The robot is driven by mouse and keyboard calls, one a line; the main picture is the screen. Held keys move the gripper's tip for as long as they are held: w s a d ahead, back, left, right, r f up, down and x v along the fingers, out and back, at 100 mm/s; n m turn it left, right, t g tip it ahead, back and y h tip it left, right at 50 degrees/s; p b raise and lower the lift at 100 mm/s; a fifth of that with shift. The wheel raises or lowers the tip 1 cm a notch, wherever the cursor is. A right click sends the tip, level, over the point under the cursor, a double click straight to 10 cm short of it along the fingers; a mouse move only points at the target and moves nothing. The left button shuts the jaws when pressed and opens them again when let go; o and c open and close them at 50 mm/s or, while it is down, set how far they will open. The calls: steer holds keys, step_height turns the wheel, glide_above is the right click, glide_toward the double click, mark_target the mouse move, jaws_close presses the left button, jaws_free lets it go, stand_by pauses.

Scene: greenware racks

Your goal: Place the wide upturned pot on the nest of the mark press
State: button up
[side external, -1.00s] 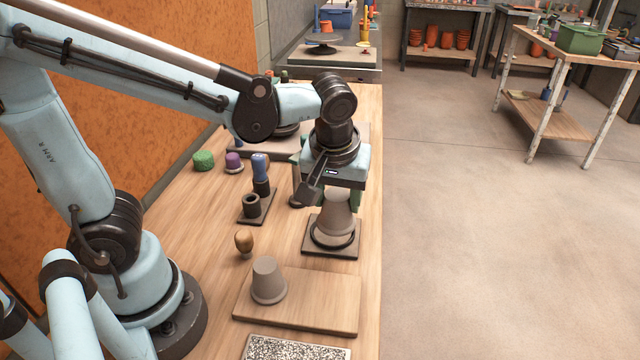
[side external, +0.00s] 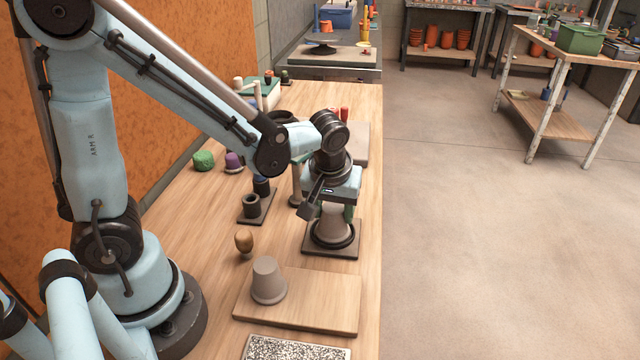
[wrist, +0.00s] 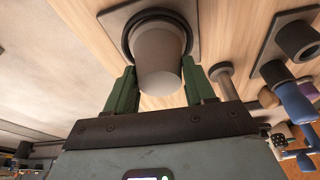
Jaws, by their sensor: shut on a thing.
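The wide upturned pot (side external: 332,229) is greyish clay, mouth down. My gripper (side external: 334,211) is shut on it, with green fingers on either side. In the wrist view the pot (wrist: 160,62) stands between the fingertips (wrist: 159,70). The nest (side external: 351,241) of the mark press is a dark ring on a square plate (side external: 318,252). The pot's lower rim is within or right at the ring; I cannot tell whether it fully rests there. The ring (wrist: 128,32) also shows around the pot's far end in the wrist view. The pot looks upright.
A narrower upturned pot (side external: 267,279) stands on a wooden board (side external: 320,300) nearer the camera. A grey post (side external: 297,185) stands close left of my gripper. A dark holder (side external: 251,207), an egg-shaped wooden tool (side external: 244,241) and a speckled slab (side external: 297,348) lie around.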

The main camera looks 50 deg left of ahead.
steer(key=o, duration=1.1)
steer(key=shift+f, duration=0.1)
steer(key=v, duration=1.2)
steer(key=s+a+m+t, duration=0.1)
steer(key=m, duration=0.1)
steer(key=s+f+m+t+h, duration=0.1)
steer(key=m+t, duration=0.1)
steer(key=m, duration=0.1)
steer(key=s+a+f+m+t+h, duration=0.1)
steer(key=m, duration=0.1)
steer(key=shift+a+m+t, duration=0.4)
